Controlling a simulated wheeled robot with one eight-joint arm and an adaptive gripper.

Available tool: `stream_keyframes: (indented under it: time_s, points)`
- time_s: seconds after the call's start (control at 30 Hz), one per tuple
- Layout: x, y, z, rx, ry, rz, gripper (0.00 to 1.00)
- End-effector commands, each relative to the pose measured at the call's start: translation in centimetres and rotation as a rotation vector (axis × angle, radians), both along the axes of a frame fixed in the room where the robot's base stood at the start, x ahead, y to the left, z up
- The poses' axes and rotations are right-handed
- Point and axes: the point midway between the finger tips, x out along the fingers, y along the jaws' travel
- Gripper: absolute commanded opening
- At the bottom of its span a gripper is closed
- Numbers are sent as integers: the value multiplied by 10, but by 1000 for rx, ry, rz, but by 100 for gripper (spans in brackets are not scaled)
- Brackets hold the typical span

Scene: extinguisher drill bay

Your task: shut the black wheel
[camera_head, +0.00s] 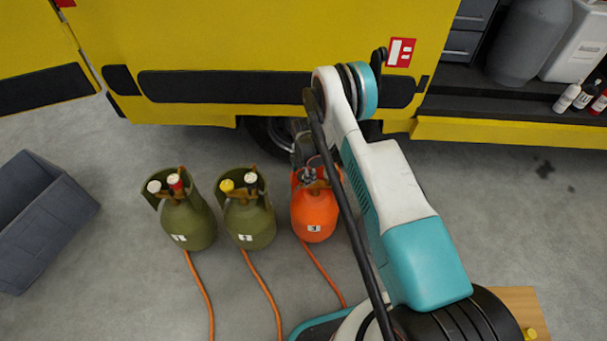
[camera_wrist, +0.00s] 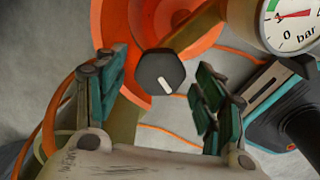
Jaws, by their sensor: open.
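The black wheel (camera_wrist: 153,69), a faceted knob with a white mark, sits in the middle of the wrist view, above the orange cylinder (camera_wrist: 112,28). My gripper (camera_wrist: 162,82) is open, with one teal-padded finger to the left of the wheel and the other to the right. Gaps show between the fingers and the wheel, so I see no contact. In the head view, the orange cylinder (camera_head: 314,212), labelled 3, stands below my arm. My arm partly covers its top, and the fingertips cannot be made out there.
A pressure gauge (camera_wrist: 292,22) is close by at upper right in the wrist view. Two olive cylinders (camera_head: 188,222) (camera_head: 249,224) with coloured wheels stand left of the orange one. Orange hoses (camera_head: 262,285) run along the floor. A yellow vehicle (camera_head: 230,40) stands behind; a grey crate (camera_head: 45,225) is left.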

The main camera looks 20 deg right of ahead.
Motion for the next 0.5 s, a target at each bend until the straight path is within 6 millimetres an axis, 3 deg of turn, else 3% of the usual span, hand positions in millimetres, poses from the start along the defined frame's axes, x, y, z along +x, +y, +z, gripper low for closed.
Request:
stream_keyframes:
  time_s: [0.17, 0.37, 0.5]
  points:
    - [0, 0, 0, 0, 0, 0, 64]
    - [0, 0, 0, 0, 0, 0, 19]
    - [0, 0, 0, 0, 0, 0, 19]
